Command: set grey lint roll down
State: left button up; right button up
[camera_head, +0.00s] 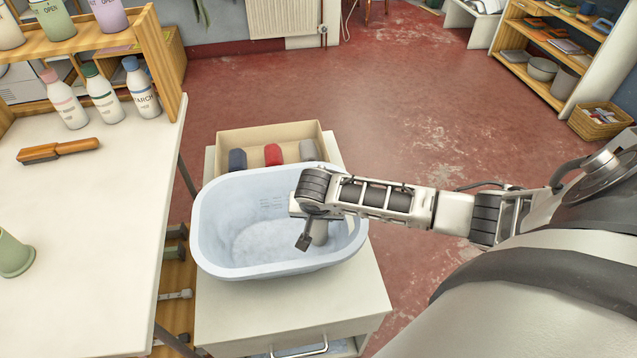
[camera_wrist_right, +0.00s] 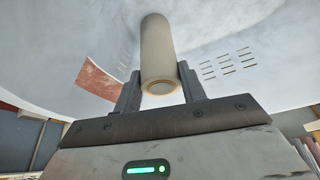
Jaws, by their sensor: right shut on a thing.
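My right gripper (camera_head: 313,232) is over the pale blue tub (camera_head: 208,240), inside its rim at the right side. In the right wrist view the gripper (camera_wrist_right: 160,92) is shut on a grey lint roll (camera_wrist_right: 158,50), a pale cylinder with a tan core at its near end. In the head view part of the roll (camera_head: 321,231) shows beside the fingers. I cannot tell whether it touches the tub floor. My left gripper is not in view.
The tub stands on a white cabinet (camera_head: 340,305). Behind it a cardboard box (camera_head: 270,134) holds a dark blue, a red and a grey item. A white table (camera_head: 90,230) at left carries bottles and a brush (camera_head: 60,150). Red floor at right is open.

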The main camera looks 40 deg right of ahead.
jog(key=shift+f, duration=0.15)
jog(key=o, duration=1.2)
jog(key=p+v, duration=0.2)
jog(key=v, duration=1)
